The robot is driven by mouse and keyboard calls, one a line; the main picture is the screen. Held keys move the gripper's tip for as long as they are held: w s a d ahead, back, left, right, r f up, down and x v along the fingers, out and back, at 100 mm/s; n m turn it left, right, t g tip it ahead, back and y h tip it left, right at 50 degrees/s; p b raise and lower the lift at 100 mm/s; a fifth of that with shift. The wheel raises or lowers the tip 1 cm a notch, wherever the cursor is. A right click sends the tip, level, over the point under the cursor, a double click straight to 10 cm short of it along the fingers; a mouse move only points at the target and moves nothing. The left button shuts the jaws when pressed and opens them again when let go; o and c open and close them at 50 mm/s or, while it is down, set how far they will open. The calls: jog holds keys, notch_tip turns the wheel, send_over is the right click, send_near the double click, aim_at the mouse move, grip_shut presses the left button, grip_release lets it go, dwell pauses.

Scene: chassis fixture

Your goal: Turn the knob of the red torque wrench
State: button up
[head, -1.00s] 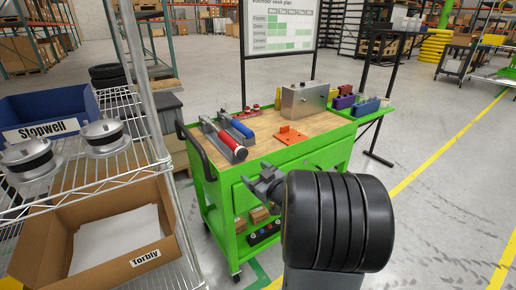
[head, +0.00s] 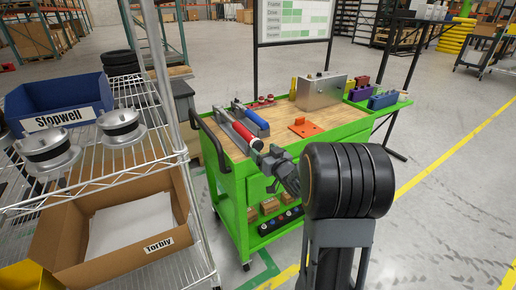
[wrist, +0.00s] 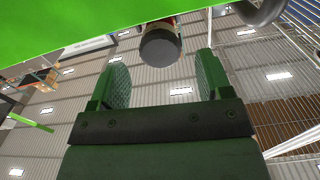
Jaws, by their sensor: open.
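The red torque wrench (head: 243,132) lies in a grey holder on the wooden top of the green cart, its handle end toward me at the front edge. Its round dark knob end (wrist: 160,47) shows in the wrist view, at the level of the fingertips and between them, apart from both. My gripper (wrist: 162,65) is open and empty, with a gap on each side of the knob. In the head view my gripper (head: 268,157) is at the cart's front edge, just at the wrench's near end, and hides part of it.
A blue torque wrench (head: 256,120) lies beside the red one. An orange fixture (head: 304,127) and a metal box (head: 319,92) stand on the cart. The cart's green edge (wrist: 80,30) is close to my fingers. A wire shelf with bins (head: 100,165) stands at left.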

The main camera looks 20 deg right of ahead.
aim_at(259, 147)
jog(key=shift+w+a, duration=0.2)
jog(key=shift+w, duration=1.8)
jog(key=shift+c, duration=0.2)
jog(key=c, duration=0.9)
jog(key=n+b, duration=0.2)
jog(key=b, duration=0.1)
jog(key=shift+f, duration=0.35)
jog(key=shift+r+n+b, duration=0.1)
jog(key=shift+n+b, duration=0.9)
jog(key=shift+b, duration=0.15)
jog(key=shift+r+n, duration=0.25)
jog(key=shift+n, duration=0.35)
